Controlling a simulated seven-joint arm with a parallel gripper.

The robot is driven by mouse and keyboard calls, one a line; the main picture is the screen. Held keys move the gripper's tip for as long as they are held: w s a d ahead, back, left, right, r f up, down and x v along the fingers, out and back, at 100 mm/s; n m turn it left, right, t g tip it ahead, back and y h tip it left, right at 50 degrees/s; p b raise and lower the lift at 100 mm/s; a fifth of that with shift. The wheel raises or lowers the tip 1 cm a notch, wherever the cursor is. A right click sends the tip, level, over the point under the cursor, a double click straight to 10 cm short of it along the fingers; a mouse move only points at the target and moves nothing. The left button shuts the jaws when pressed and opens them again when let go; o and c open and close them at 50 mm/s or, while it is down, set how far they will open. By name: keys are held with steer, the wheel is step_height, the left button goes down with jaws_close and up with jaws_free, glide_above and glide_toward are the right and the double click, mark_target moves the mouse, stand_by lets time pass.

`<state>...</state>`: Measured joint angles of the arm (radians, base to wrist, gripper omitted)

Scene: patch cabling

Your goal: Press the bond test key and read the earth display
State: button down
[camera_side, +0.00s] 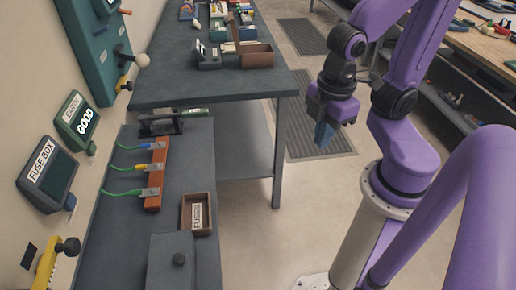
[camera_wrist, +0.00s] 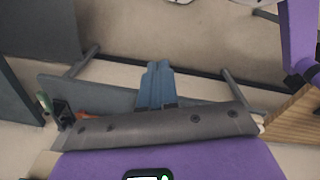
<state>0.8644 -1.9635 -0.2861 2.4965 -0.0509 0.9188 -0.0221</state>
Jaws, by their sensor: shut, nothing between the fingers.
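The earth display (camera_side: 78,121) is a small green-framed screen on the left wall in the side view. I cannot tell for sure which part is the bond test key; a small grey device with a screen (camera_side: 208,56) stands on the far bench. My gripper (camera_side: 325,134) hangs in the air over the floor, right of the benches, with its blue fingers pointing down. It is shut and empty, and touches nothing. In the wrist view its fingers (camera_wrist: 156,85) lie together.
A fuse box display (camera_side: 48,173) with a dark screen is on the wall. An orange-brown strip (camera_side: 155,178) with several green cables, a fuse tray (camera_side: 197,214) and a grey box (camera_side: 180,262) are on the lower bench. A brown box (camera_side: 256,56) stands on the far bench. Open floor lies below my gripper.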

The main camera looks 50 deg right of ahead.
steer(key=shift+s+r+m, duration=0.1)
steer(key=shift+s+m, duration=0.2)
steer(key=shift+s, duration=0.3)
stand_by(0.8)
steer(key=c, duration=1.1)
jaws_free()
steer(key=shift+w+a+y, duration=0.2)
steer(key=shift+y, duration=0.1)
steer(key=shift+c, duration=0.2)
steer(key=o, duration=1)
steer(key=w+a, duration=0.1)
steer(key=w+a+y, duration=0.1)
steer(key=a, duration=0.1)
steer(key=shift+w+r+t, duration=0.15)
steer(key=shift+w+t, duration=0.1)
steer(key=shift+t, duration=0.05)
steer(key=shift+o, duration=0.7)
steer(key=w+a+r+m+t+y, duration=0.1)
steer(key=w+a+r+t+y, duration=0.1)
steer(key=w+a, duration=0.5)
steer(key=shift+r+t+y, duration=0.3)
steer(key=shift+r+y, duration=0.2)
steer(key=shift+y, duration=0.6)
steer(key=w+a+r+m+t+y, duration=0.35)
steer(key=w+a+r+t, duration=0.35)
steer(key=w+r, duration=0.35)
steer(key=x, duration=1)
steer(key=shift+n+y, duration=0.45)
